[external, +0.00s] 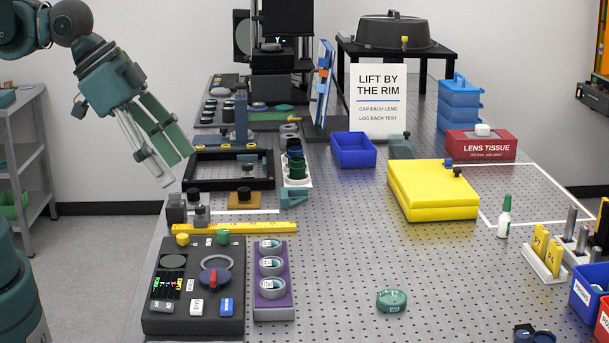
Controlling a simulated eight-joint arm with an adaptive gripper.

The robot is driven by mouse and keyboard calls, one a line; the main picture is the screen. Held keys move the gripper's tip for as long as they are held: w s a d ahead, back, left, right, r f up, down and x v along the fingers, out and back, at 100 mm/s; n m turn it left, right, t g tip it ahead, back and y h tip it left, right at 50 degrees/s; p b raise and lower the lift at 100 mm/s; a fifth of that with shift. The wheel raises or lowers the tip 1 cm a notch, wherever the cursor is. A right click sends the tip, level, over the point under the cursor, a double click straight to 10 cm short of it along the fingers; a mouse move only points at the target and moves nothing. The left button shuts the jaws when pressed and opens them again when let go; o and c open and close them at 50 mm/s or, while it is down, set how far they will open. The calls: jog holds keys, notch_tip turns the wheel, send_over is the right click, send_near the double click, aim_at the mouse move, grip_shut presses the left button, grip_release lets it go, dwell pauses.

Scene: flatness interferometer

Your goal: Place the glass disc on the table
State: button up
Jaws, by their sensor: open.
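My gripper (177,168) hangs at the upper left, pointing down and to the right. Its two fingers are apart, with nothing visible between them. It is in the air near the left edge of the perforated grey table (345,250). I cannot pick out the glass disc with certainty. A small green round piece (392,300) with a pale label lies flat on the table at the front. Several round grey-rimmed pieces sit in a purple holder (273,307) at the front left.
A black control box (194,310) with knobs stands beside the purple holder. A yellow case (432,190) lies right of centre. A black frame (230,170), blue bin (353,149), small bottle (505,220) and tissue box (480,145) stand around. The front middle is mostly clear.

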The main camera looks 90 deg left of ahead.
jog(key=w+r+m+g, duration=0.15)
jog(key=w+m, duration=0.25)
jog(key=w, duration=0.8)
jog(key=m+g+h+p, duration=0.1)
jog(key=m+g+p, duration=0.3)
jog(key=m, duration=0.6)
send_over(390, 294)
jog(key=b, duration=0.1)
notch_tip(390, 294, down, 24)
jog(key=shift+a+f+g, duration=0.2)
jog(key=shift+f+g, duration=0.05)
jog(key=shift+g, duration=0.1)
jog(key=shift+f, duration=0.1)
jog(key=shift+d+f, duration=0.15)
jog(key=shift+f, duration=1.05)
jog(key=shift+f, duration=0.15)
